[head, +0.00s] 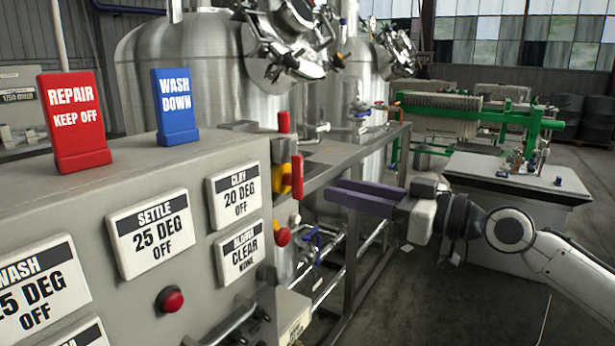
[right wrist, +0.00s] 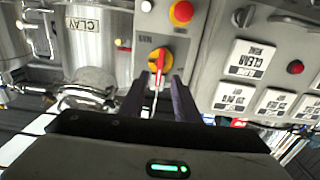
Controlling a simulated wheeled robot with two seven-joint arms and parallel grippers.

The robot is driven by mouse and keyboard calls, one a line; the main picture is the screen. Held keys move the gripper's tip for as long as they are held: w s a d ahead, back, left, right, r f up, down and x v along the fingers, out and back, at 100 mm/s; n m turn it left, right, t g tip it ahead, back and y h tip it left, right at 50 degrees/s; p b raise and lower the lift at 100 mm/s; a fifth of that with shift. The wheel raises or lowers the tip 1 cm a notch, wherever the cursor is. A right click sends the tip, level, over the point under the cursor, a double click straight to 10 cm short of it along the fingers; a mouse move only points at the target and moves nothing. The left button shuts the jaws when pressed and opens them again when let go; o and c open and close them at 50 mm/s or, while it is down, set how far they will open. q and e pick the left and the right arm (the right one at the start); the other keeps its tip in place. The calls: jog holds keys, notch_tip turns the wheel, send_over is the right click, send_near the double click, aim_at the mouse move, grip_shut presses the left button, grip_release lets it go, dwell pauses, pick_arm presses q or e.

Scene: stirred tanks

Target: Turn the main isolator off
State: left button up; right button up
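The main isolator is a red handle on a yellow round plate. In the head view its red handle (head: 297,177) stands upright on the end face of the grey control cabinet. In the right wrist view the isolator (right wrist: 159,60) is ahead, between the fingertips in the picture, with a small label beside it. My right gripper (head: 334,196) has its two purple fingers apart and empty, a short way right of the handle in the head view. The right wrist view also shows the open fingers (right wrist: 160,82). I see no contact with the handle. My left gripper is not in view.
A red and yellow button (right wrist: 181,13) sits near the isolator. The cabinet front (head: 190,250) carries label plates and a red button (head: 170,299). A red sign (head: 73,120) and a blue sign (head: 175,107) stand on top. A metal rail (head: 350,160) runs behind my right gripper.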

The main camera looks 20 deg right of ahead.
aim_at(302, 182)
jog(key=p+x, duration=0.2)
jog(key=x, duration=0.5)
jog(key=shift+w+a+r+p, duration=0.15)
jog(key=shift+p, duration=0.25)
jog(key=shift+w+a, duration=0.3)
jog(key=shift+w, duration=0.05)
grip_shut()
